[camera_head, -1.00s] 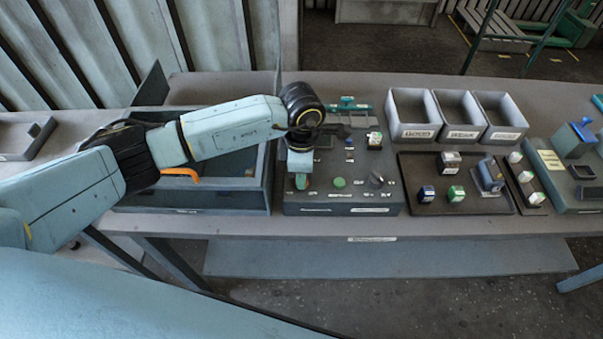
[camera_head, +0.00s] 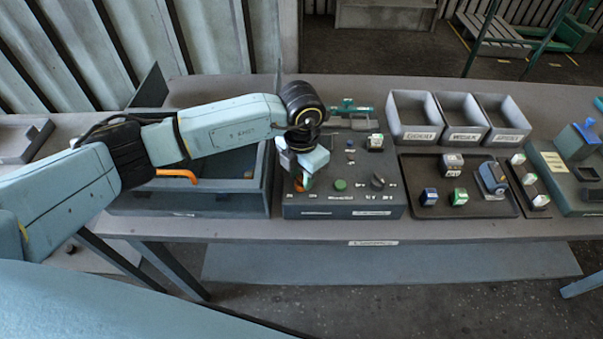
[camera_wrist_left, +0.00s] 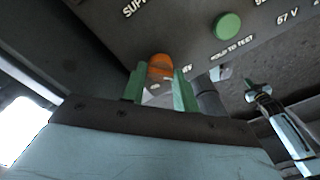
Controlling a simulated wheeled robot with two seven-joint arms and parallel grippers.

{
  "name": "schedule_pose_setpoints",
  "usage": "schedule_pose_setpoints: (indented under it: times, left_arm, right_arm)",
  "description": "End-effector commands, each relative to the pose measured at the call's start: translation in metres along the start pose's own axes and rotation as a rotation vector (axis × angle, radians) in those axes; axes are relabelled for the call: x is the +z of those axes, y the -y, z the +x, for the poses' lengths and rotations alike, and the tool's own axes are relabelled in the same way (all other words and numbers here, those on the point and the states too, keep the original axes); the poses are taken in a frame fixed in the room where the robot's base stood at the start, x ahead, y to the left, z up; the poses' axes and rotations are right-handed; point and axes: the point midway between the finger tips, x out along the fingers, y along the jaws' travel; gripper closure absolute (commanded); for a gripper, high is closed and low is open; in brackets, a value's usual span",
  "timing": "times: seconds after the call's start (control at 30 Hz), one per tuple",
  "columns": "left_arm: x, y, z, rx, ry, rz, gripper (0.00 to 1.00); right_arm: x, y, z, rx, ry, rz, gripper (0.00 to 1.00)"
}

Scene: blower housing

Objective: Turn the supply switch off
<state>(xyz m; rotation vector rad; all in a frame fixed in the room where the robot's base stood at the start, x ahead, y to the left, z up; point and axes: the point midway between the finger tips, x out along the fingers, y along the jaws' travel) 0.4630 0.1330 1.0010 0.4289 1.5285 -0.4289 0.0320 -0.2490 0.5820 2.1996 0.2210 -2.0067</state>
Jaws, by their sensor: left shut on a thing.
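The supply switch is an orange knob (camera_wrist_left: 160,66) on the dark control box (camera_head: 345,212), near the partly cut-off "SUPP" lettering. In the head view it shows as a small orange patch (camera_head: 299,185) at the box's front left. My left gripper (camera_wrist_left: 160,84) is shut on the knob, with one green finger on each side of it. In the head view the left gripper (camera_head: 302,180) is tilted over the knob and hides part of it. My right gripper is in neither view.
A green button (camera_head: 340,184) and a dark selector knob (camera_head: 378,181) sit right of the switch. An open grey box (camera_head: 190,203) stands left. A dark tray (camera_head: 470,207) with small blocks and several grey bins (camera_head: 417,133) stand right.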

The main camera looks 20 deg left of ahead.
Motion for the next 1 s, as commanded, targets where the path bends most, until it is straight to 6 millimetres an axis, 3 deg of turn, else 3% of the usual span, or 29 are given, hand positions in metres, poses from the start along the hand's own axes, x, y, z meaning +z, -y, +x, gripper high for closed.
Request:
schedule_pose_setpoints:
  times: [0.67,0.7,0.83,1.0]
  left_arm:
    - [0.0005,-0.0007,-0.0014,0.001,0.001,-0.059,0.93]
    - [0.0005,-0.0007,-0.0014,0.001,0.001,-0.059,0.66]
    - [0.0003,-0.0005,-0.0010,0.001,0.001,-0.058,0.49]
    - [0.0002,-0.0003,-0.0006,0.000,0.001,-0.058,0.49]
  right_arm:
    - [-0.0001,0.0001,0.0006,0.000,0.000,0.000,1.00]
    - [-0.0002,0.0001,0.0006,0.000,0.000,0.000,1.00]
    - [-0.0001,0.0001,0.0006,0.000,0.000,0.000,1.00]
    - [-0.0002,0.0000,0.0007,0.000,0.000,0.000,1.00]
